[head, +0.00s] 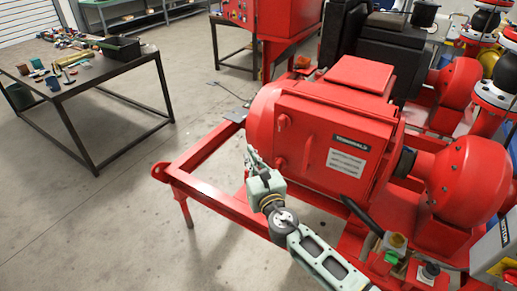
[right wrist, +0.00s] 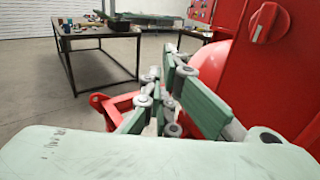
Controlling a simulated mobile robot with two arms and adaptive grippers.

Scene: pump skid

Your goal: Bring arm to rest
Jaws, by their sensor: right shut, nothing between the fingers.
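My right gripper (head: 252,158) is in front of the left end of the red motor terminal box (head: 335,130) in the head view. My right arm comes in from the bottom right and reaches up to it. In the right wrist view the green fingers of my right gripper (right wrist: 168,68) are shut with nothing between them. The red box wall and its round knob (right wrist: 268,22) stand close on the right there. I cannot tell whether the gripper touches the red housing. My left gripper is in neither view.
A red skid frame (head: 205,199) runs below and left of the gripper. A dark table (head: 95,76) with tools stands at the left. Bare concrete floor lies between table and skid.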

